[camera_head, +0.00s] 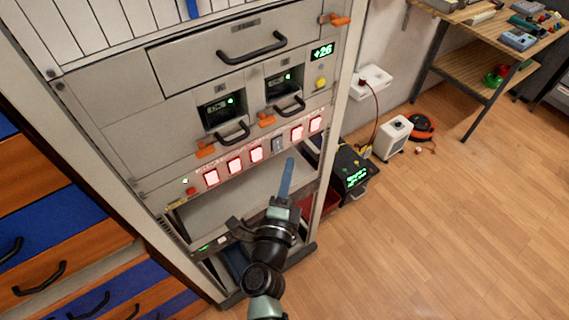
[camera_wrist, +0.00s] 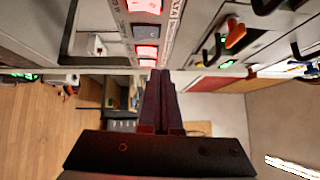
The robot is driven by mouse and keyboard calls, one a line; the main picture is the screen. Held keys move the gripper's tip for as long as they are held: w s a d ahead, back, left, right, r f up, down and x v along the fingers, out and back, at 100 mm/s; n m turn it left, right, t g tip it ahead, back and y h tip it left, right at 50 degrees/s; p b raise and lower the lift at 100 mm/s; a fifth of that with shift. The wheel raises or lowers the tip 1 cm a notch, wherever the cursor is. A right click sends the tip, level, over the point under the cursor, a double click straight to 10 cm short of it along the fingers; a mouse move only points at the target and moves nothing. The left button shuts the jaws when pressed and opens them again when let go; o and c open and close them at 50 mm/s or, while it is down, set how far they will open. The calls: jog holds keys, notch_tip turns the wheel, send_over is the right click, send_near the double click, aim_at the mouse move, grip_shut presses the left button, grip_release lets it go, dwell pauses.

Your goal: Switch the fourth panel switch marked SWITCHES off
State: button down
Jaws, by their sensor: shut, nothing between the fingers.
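The switch row on the rack panel holds several rocker switches. The fourth switch from the left (camera_head: 278,145) is dark grey and unlit; the switches on both sides of it glow red. In the wrist view the dark switch (camera_wrist: 144,32) sits between lit ones, near the top. My gripper (camera_head: 290,162) has its fingers together with nothing between them. Its tips show just below and right of the fourth switch in the head view. In the wrist view the shut fingers (camera_wrist: 159,76) point up toward the switch row. I cannot tell whether the tips touch the panel.
Black-handled modules (camera_head: 232,133) and orange levers (camera_head: 266,120) sit above the row. A small red button (camera_head: 191,191) is at its left end. An open rack bay (camera_head: 228,197) lies below. A wooden drawer cabinet (camera_head: 45,250) stands left.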

jog(key=s+a, duration=0.1)
jog(key=s, duration=0.6)
jog(key=shift+s+a+b, duration=0.25)
jog(key=shift+b, duration=0.05)
jog(key=shift+s, duration=0.15)
jog(key=shift+f, duration=0.1)
